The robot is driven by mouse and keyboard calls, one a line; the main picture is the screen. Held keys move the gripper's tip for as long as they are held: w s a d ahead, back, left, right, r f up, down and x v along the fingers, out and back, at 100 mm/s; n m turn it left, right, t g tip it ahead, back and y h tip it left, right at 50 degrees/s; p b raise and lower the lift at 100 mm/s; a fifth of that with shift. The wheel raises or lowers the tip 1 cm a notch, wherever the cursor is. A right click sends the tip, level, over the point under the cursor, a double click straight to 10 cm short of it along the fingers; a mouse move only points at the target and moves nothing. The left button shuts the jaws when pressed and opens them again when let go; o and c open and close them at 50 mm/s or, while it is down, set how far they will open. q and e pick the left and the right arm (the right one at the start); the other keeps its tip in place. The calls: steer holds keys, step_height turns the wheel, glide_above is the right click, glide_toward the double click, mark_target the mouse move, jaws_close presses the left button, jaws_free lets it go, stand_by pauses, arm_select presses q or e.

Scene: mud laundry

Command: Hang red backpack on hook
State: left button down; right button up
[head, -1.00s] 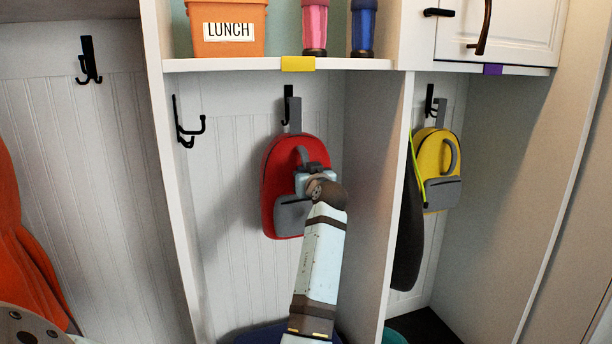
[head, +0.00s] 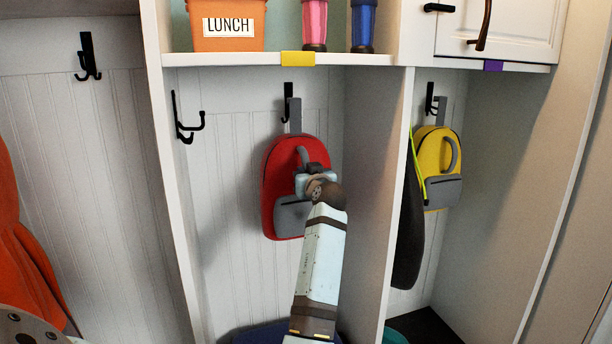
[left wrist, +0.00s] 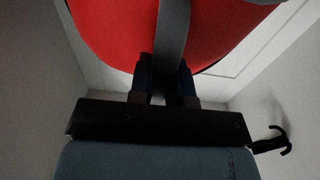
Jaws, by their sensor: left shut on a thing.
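The red backpack (head: 274,185) hangs upright in the middle cubby, with a grey front pocket and a grey loop (head: 297,114) at its top. The black hook (head: 288,97) is on the back panel just above it. The loop rises beside the hook's lower part in the head view; I cannot tell whether it is around the hook or in front of it. My left gripper (head: 315,178) is in front of the backpack, shut on its grey strap. The left wrist view shows the strap (left wrist: 173,35) between the fingers (left wrist: 167,83), with the red body (left wrist: 115,30) behind. My right gripper is out of view.
A yellow backpack (head: 434,155) hangs in the right cubby beside a dark hanging item (head: 406,235). Empty hooks are on the left (head: 88,57) and the cubby side wall (head: 185,120). A shelf (head: 230,60) with a lunch bin (head: 228,25) and bottles is above.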

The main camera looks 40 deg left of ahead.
arm_select(q)
steer(key=c, duration=1)
jaws_free()
steer(key=shift+d+f, duration=0.15)
steer(key=shift+s+d, duration=0.15)
steer(key=shift+d, duration=0.05)
steer(key=b+v, duration=0.3)
steer(key=v, duration=0.9)
steer(key=shift+f, duration=0.4)
steer(key=shift+s+d, duration=0.1)
